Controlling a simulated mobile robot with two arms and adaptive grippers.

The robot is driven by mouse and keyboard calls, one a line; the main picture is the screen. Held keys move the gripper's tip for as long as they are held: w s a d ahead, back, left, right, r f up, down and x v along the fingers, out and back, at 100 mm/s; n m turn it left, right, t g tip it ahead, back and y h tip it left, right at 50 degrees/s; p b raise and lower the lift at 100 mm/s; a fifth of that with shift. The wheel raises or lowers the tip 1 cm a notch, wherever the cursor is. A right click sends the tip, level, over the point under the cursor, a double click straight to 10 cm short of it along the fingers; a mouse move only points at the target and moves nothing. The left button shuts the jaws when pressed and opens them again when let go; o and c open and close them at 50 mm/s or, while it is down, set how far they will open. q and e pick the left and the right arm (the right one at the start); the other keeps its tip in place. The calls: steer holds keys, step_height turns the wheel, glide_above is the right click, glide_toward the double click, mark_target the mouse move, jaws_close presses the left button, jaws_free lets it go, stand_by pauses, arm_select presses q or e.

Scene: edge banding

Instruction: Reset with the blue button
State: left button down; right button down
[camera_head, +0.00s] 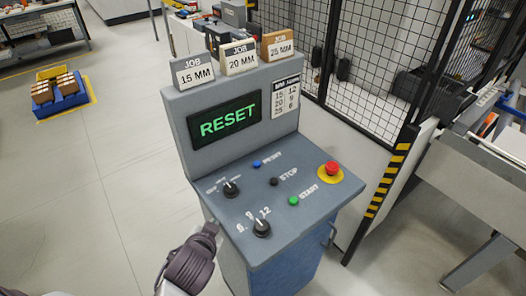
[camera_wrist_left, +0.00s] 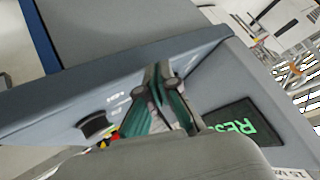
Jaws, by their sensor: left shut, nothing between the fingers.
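The blue button (camera_head: 256,164) sits on the sloped top of the grey console (camera_head: 310,222), left of its white label. The console's screen (camera_head: 225,119) reads RESET in green and also shows in the left wrist view (camera_wrist_left: 245,122). My left gripper (camera_wrist_left: 156,75) is shut and empty, close to the console top in the wrist view. In the head view its dark wrist is at the console's front left corner, apart from the blue button. The blue button cannot be made out in the wrist view. My right gripper is not in view.
The black stop button (camera_head: 274,181), green start button (camera_head: 294,200) and red emergency stop (camera_head: 331,169) share the panel. Two black knobs (camera_head: 230,188) (camera_head: 262,228) stand at its left and front. Job cards (camera_head: 239,57) stand on top. A mesh fence (camera_head: 370,50) is behind.

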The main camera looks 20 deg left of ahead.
arm_select(q)
steer(key=w+r+t, duration=0.1)
steer(key=w+r, duration=0.2)
steer(key=w+r+m+t, duration=0.1)
steer(key=w+r+t, duration=0.1)
steer(key=w+r, duration=0.1)
steer(key=shift+w+d+t+y, duration=0.15)
steer(key=shift+w+t+y, duration=0.15)
steer(key=shift+w, duration=0.1)
steer(key=w+d+r+m+t+h, duration=0.35)
steer(key=w+r+m+t, duration=0.2)
steer(key=r, duration=0.45)
steer(key=w+d+r+m+g+h, duration=0.1)
steer(key=w+d+r+m+h, duration=0.2)
steer(key=d+m+h, duration=0.4)
steer(key=w+d+r+m+g+h, duration=0.25)
steer(key=d+m+h, duration=0.25)
steer(key=m, duration=0.4)
steer(key=w+f+m+g+y, duration=0.2)
steer(key=w+f+m+g, duration=0.2)
steer(key=f+m+g, duration=0.25)
steer(key=w+a+f+y, duration=0.2)
steer(key=a+y, duration=0.1)
steer(key=a, duration=0.3)
steer(key=w+a+f+y, duration=0.1)
steer(key=w+a+y, duration=0.1)
steer(key=a, duration=0.4)
steer(key=shift+f+m+g+y, duration=0.35)
steer(key=shift+g+y, duration=0.1)
steer(key=shift+y, duration=0.2)
